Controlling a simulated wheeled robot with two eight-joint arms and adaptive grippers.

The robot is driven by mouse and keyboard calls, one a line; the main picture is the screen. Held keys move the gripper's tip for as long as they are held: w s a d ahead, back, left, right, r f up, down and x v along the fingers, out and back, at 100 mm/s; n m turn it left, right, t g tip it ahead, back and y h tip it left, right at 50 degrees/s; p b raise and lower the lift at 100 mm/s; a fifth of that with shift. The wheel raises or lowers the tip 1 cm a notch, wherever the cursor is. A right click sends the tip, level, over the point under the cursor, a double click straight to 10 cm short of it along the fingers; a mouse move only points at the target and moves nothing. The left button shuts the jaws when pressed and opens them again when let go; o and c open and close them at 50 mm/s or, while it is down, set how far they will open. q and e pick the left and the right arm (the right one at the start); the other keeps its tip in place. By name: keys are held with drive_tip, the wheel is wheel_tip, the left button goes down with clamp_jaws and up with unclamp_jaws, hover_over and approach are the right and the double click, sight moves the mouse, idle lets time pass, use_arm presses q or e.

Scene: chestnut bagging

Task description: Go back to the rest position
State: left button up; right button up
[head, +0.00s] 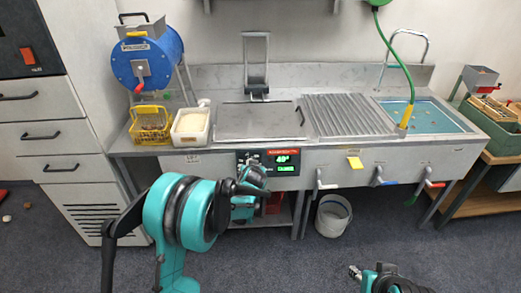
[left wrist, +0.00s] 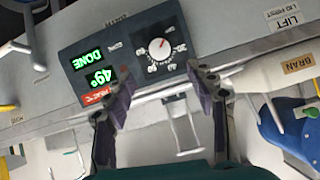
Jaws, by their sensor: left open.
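My left arm rises at the bottom left of the head view. Its gripper (head: 254,181) is in front of the counter, just below the control panel (head: 268,162), partly hidden by my own arm. In the left wrist view the gripper (left wrist: 162,88) is open and empty, its two dark fingers wide apart before the panel (left wrist: 128,55). The panel has a white knob and a lit green display reading 49 and DONE there.
The steel counter (head: 225,160) holds a yellow basket (head: 148,138), a white bin (head: 190,139), a ribbed drainer (head: 350,115) and a water basin (head: 470,126). A blue drum (head: 140,57) stands behind. A white bucket (head: 331,224) is on the floor below. Open floor lies in front.

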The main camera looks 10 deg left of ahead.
use_arm(q)
drive_tip(key=s+r+g+h, duration=0.1)
drive_tip(key=s+r, duration=0.4)
drive_tip(key=s, duration=0.4)
drive_tip(key=s+r+g, duration=0.1)
drive_tip(key=s+r, duration=0.5)
drive_tip(key=s, duration=0.2)
drive_tip(key=s+d+f+h, duration=0.1)
drive_tip(key=s, duration=1)
drive_tip(key=s+d+f+m+g+h, duration=0.1)
drive_tip(key=s+d, duration=0.1)
drive_tip(key=s, duration=0.8)
drive_tip(key=shift+s+f+m, duration=0.25)
drive_tip(key=shift+s+m, duration=0.05)
drive_tip(key=shift+s, duration=0.1)
drive_tip(key=shift+d, duration=0.1)
